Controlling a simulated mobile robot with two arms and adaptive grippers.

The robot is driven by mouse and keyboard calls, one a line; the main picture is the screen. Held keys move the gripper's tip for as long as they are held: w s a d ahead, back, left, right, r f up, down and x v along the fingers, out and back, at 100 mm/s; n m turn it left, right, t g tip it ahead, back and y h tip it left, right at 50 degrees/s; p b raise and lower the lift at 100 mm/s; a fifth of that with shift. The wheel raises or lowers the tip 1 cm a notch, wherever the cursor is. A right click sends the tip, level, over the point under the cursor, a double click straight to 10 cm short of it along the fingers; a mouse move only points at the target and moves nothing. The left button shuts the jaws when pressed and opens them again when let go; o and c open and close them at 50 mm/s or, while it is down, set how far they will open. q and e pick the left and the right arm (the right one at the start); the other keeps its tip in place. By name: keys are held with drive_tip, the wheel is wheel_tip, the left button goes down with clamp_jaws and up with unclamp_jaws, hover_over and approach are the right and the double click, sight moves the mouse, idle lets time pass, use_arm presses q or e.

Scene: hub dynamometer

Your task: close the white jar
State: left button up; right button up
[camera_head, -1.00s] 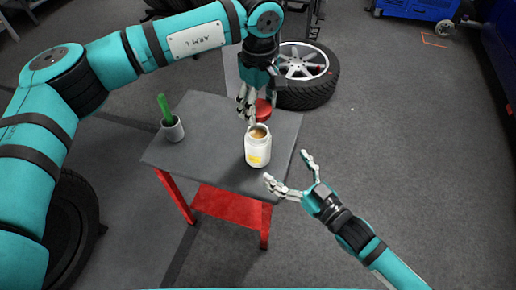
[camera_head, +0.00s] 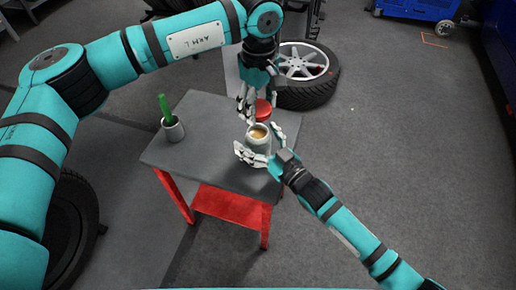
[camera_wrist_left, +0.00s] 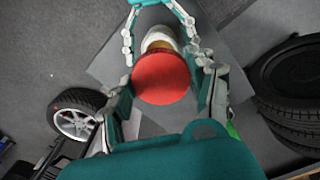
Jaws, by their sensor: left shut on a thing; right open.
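The white jar (camera_head: 258,137) stands upright and open on the grey table, with brownish contents showing at its mouth. My right gripper (camera_head: 262,148) is open, with its fingers on either side of the jar; I cannot tell whether they touch it. My left gripper (camera_head: 256,108) is shut on the red lid (camera_head: 263,110), above and behind the jar. In the left wrist view the lid (camera_wrist_left: 162,78) sits between the left fingers (camera_wrist_left: 163,85) and covers part of the jar (camera_wrist_left: 160,40).
The grey table (camera_head: 215,125) has a red lower shelf (camera_head: 228,203). A small grey cup (camera_head: 173,130) with a green object (camera_head: 165,106) stands at its left. A wheel (camera_head: 305,75) lies on the floor behind. The table's middle left is clear.

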drive_tip(key=c, duration=1.8)
use_arm(q)
hover_over(259, 137)
drive_tip(key=shift+w+f, duration=0.1)
drive_tip(key=shift+f, duration=2.4)
drive_tip(key=shift+f, duration=0.85)
drive_tip(key=shift+f, duration=0.55)
